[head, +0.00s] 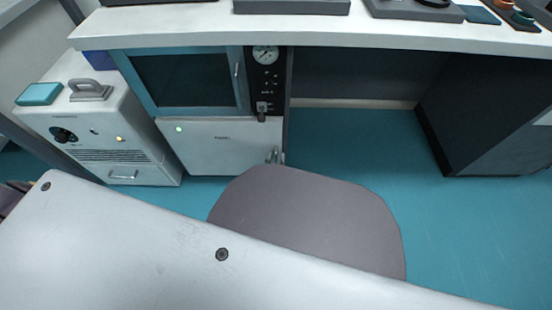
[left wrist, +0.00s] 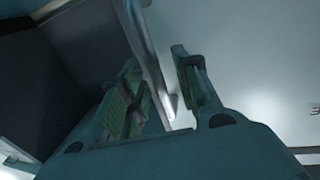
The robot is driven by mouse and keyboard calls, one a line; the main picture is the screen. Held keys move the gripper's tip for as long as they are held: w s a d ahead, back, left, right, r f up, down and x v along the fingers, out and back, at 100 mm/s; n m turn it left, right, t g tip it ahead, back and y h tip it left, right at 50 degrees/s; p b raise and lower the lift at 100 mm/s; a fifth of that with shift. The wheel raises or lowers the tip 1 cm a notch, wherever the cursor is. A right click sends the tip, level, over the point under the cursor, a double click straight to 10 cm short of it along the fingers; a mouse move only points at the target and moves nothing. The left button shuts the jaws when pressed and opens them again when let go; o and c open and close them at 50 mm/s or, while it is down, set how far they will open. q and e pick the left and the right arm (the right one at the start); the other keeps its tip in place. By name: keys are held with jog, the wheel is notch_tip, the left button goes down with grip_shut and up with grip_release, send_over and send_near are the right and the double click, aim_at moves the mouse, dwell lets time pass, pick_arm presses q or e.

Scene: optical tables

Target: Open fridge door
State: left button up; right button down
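In the left wrist view my left gripper (left wrist: 157,62) has its two green-padded fingers spread apart. A long silver handle bar (left wrist: 150,50) passes between them, with a gap to the right finger; whether the left finger touches it I cannot tell. A pale, smooth panel (left wrist: 265,60) fills the right side there. I cannot tell which unit this is. In the head view a unit under the bench has a blue-framed dark window door (head: 185,80), shut, above a white front panel (head: 222,145) with a green light. Neither gripper can be made out clearly in the head view.
A white bench top (head: 330,28) spans above. A white box with knob and small drawer (head: 110,140) stands left. A dark cabinet (head: 485,105) stands right, with open teal floor (head: 350,145) between. A large pale surface and a grey rounded shape block the foreground.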

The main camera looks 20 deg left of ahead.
pick_arm(q)
grip_shut()
jog(key=shift+s, duration=0.1)
dwell(0.4)
